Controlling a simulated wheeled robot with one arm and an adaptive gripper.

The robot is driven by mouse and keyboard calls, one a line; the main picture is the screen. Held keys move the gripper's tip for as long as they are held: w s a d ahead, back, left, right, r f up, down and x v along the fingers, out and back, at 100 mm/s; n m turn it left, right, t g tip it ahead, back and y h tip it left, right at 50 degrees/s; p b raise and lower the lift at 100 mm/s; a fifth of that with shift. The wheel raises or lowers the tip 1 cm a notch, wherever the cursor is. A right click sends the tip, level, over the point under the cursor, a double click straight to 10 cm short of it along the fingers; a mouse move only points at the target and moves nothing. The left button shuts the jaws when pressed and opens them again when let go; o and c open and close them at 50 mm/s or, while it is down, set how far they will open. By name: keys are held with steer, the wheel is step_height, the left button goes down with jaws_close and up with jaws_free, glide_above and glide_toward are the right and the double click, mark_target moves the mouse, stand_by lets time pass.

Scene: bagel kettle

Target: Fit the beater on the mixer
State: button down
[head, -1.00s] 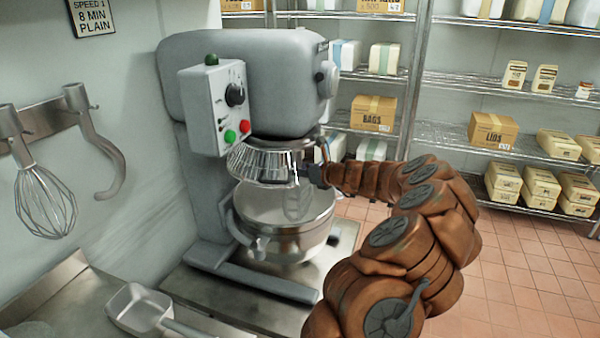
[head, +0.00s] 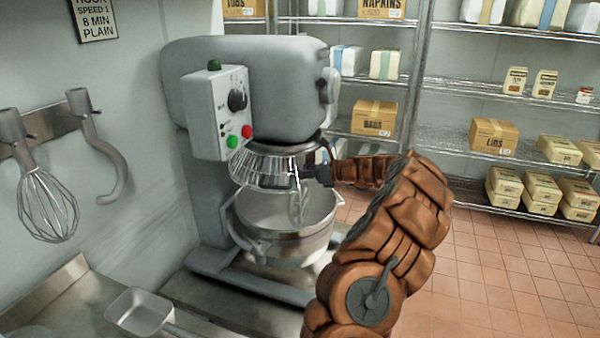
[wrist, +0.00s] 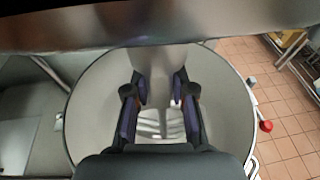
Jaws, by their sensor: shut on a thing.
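The grey stand mixer (head: 250,85) stands against the wall in the head view. Its steel bowl (head: 285,243) sits below the head, with a wire guard (head: 262,172) above the rim. My gripper (head: 303,173) is at the front right of the guard, just under the mixer head. It is shut on the grey metal beater (head: 299,203), which hangs upright, partly inside the bowl. In the wrist view the beater (wrist: 152,65) is between the fingers (wrist: 159,95), over the bowl (wrist: 95,110). The beater's top and the mixer's shaft are hidden, so I cannot tell whether they touch.
A whisk (head: 47,205) and a dough hook (head: 100,150) hang on a wall rack at left. A metal scoop (head: 138,312) lies on the counter at front left. Wire shelves with boxes (head: 493,138) stand behind. The tiled floor at right is clear.

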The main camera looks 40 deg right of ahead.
steer(key=shift+w+a+r+y, duration=0.15)
steer(key=shift+w+a+y, duration=0.1)
steer(key=shift+y, duration=0.15)
steer(key=shift+d+f+n+g+y, duration=0.1)
steer(key=shift+f+n+g+y, duration=0.1)
steer(key=shift+n+g+y, duration=0.3)
steer(key=shift+f+n+g+y, duration=0.15)
steer(key=shift+n+g+y, duration=0.05)
steer(key=shift+n+y, duration=0.45)
steer(key=shift+n, duration=0.25)
steer(key=shift+y, duration=0.25)
steer(key=shift+f+n+g, duration=0.1)
steer(key=shift+n+g, duration=0.2)
steer(key=shift+g, duration=0.1)
steer(key=c, duration=0.9)
jaws_free()
